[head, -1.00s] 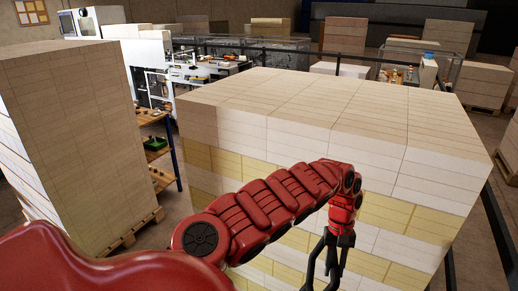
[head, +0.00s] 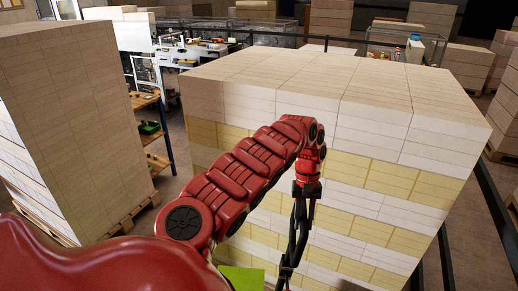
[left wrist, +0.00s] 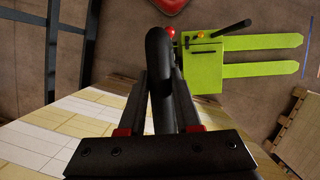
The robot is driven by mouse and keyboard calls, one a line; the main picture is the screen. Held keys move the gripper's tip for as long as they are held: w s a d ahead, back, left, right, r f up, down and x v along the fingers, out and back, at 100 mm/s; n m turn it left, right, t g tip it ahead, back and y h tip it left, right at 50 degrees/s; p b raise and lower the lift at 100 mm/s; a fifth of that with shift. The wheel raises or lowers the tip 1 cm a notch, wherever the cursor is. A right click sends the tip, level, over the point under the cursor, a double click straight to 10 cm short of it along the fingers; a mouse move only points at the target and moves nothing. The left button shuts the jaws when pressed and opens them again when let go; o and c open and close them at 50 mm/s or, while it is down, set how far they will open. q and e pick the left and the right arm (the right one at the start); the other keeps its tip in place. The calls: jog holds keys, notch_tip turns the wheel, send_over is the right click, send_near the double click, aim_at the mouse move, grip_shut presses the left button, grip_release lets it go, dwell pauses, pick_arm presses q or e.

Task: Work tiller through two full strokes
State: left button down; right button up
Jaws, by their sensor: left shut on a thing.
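My left gripper (head: 296,235) hangs from the red arm in front of the paper stack. In the left wrist view, its two fingers (left wrist: 160,105) are shut on a black, rounded bar, which I take to be the tiller handle (left wrist: 159,55). The bar stands up between the fingers. The join between tiller and truck is hard to make out. My right gripper is out of view.
A tall stack of reams (head: 340,160) stands right behind my left gripper. Another stack (head: 70,110) on a pallet stands at the left. A dark rail (head: 490,205) runs along the right. Bare floor (left wrist: 255,108) shows beside the truck in the wrist view.

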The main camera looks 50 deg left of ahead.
pick_arm(q)
jog(key=shift+s+a, duration=0.25)
jog(key=shift+s, duration=0.05)
jog(key=shift+w, duration=0.1)
jog(key=shift+r, duration=0.15)
jog(key=s+a+p, duration=0.3)
jog(key=shift+s+a, duration=0.1)
jog(key=c, duration=0.6)
grip_release()
jog(key=shift+d, duration=0.2)
jog(key=shift+o, duration=1)
jog(key=shift+a, duration=0.1)
